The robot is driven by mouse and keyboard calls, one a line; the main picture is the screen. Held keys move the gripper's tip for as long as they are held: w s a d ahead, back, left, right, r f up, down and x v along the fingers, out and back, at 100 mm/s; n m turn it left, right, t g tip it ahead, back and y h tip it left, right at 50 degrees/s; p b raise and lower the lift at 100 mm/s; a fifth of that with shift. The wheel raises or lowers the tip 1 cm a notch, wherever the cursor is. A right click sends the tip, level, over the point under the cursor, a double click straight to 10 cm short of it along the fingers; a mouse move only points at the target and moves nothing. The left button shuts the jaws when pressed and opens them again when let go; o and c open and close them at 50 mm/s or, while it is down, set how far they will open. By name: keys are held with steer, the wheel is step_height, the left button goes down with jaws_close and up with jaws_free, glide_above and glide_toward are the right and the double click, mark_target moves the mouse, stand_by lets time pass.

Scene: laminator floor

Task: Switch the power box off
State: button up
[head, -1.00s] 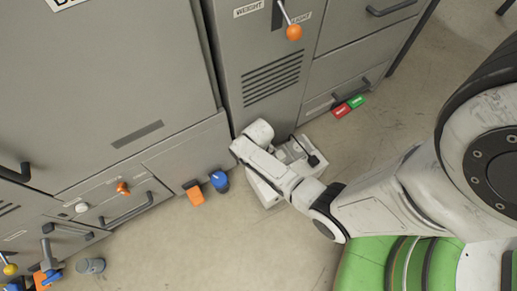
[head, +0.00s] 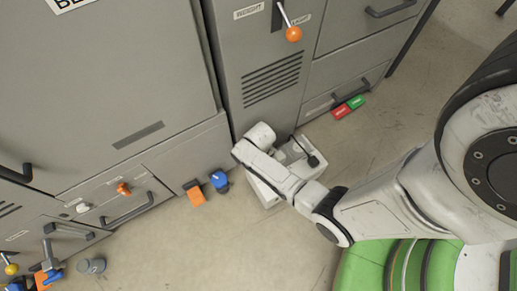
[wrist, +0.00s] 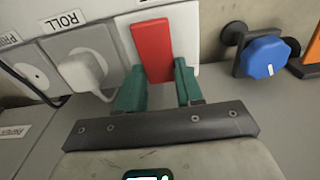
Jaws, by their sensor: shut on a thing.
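The power box (head: 307,158) is a low white box on the floor against the grey cabinet, partly hidden by my arm in the head view. In the wrist view the power box (wrist: 200,22) has a row of sockets and a wide red switch (wrist: 152,50). My gripper (wrist: 158,74) has its two green fingers at the sides of the lower end of the red switch and is shut on it. In the head view my fingers and the switch are hidden behind my arm.
A white plug (wrist: 82,72) sits in the socket labelled ROLL. A blue knob (wrist: 263,57) is right of the box. In the head view, an orange piece (head: 195,192) lies beside the cabinet, and red and green tags (head: 341,111) lie right of the box. Open floor lies in front.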

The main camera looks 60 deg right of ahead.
steer(key=t, duration=0.1)
steer(key=s+t+h, duration=0.1)
steer(key=shift+a+r+t+h+p, duration=0.1)
steer(key=shift+a+t+h+p, duration=0.2)
steer(key=shift+p, duration=0.05)
steer(key=shift+r+t+h, duration=0.1)
steer(key=shift+t+h, duration=0.2)
steer(key=shift+t, duration=0.1)
steer(key=o, duration=1)
steer(key=shift+o, duration=0.2)
steer(key=shift+w, duration=0.1)
steer(key=p+v, duration=0.5)
steer(key=v, duration=0.5)
steer(key=shift+r+p, duration=0.3)
steer(key=shift+r, duration=0.1)
